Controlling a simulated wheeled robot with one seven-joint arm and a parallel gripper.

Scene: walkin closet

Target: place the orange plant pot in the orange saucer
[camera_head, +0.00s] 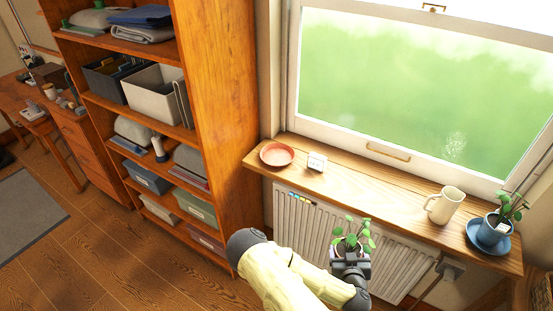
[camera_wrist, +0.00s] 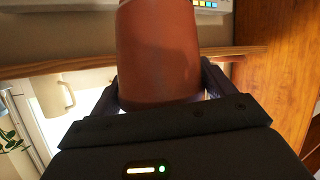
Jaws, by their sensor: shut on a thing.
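The orange plant pot (camera_wrist: 158,50) fills the upper middle of the wrist view, between the two fingers of my gripper (camera_wrist: 162,88). In the head view the pot (camera_head: 347,247) shows only in part, with a leafy green plant above it. My gripper (camera_head: 350,262) is shut on the pot and holds it in front of the radiator, near the sill's front edge. The orange saucer (camera_head: 277,154) lies empty at the left end of the wooden windowsill, up and to the left of the pot.
A small white card or clock (camera_head: 317,162) stands just right of the saucer on the windowsill (camera_head: 370,190). A cream jug (camera_head: 445,205) and a blue pot (camera_head: 493,229) in a blue saucer stand farther right. A tall wooden shelf (camera_head: 215,90) rises left of the sill. The sill's middle is clear.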

